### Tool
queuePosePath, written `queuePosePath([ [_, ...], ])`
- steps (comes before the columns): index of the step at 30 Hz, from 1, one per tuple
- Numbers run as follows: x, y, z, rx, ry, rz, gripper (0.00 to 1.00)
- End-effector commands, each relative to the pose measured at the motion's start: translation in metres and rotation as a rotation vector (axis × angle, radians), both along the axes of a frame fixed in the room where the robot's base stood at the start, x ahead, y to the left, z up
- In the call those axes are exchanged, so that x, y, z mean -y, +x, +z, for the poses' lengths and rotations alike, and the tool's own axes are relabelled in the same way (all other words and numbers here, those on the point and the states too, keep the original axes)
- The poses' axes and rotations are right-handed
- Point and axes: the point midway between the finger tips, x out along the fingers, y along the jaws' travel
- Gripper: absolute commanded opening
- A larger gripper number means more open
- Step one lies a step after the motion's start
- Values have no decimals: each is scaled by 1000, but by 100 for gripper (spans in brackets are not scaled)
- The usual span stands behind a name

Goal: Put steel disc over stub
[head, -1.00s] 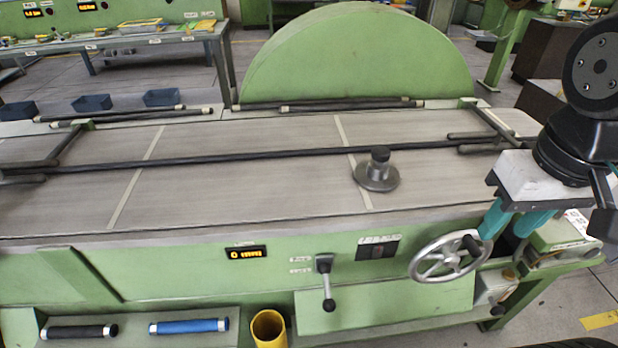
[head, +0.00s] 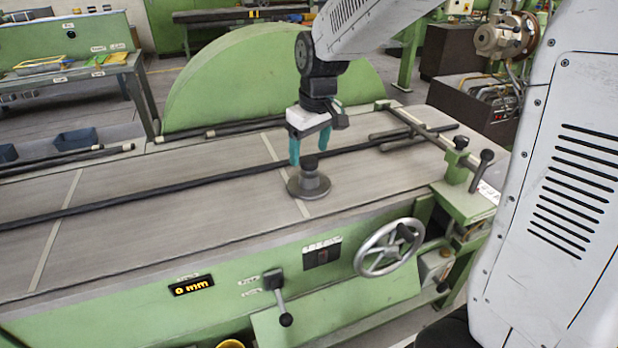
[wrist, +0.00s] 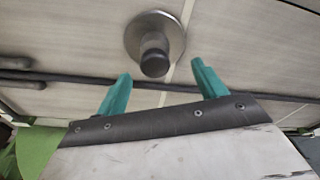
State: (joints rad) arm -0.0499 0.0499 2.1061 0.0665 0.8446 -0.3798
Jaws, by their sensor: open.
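The steel disc (head: 299,189) lies flat on the long grey bed of the machine. A raised hub with a dark round knob (head: 310,163) stands up from its middle; I cannot tell whether this is part of the disc. The disc (wrist: 136,37) and knob (wrist: 155,63) also show in the wrist view, just beyond the fingertips. My gripper (head: 309,152) is open, its teal fingers pointing down close to the knob, with nothing held. In the wrist view my gripper (wrist: 161,71) has its fingers spread wider than the knob. I cannot make out a separate stub.
A long dark rod (head: 230,177) runs along the bed behind the disc. Short dark rods (head: 395,134) and a green post with a black lever (head: 460,150) stand to the right. A handwheel (head: 388,248) is on the front. The bed left of the disc is clear.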

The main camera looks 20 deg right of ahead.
Motion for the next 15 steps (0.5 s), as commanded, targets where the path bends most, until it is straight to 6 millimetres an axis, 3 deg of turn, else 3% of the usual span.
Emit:
queuePosePath([
  [15,4,12,-64,-4,0,4,70],
])
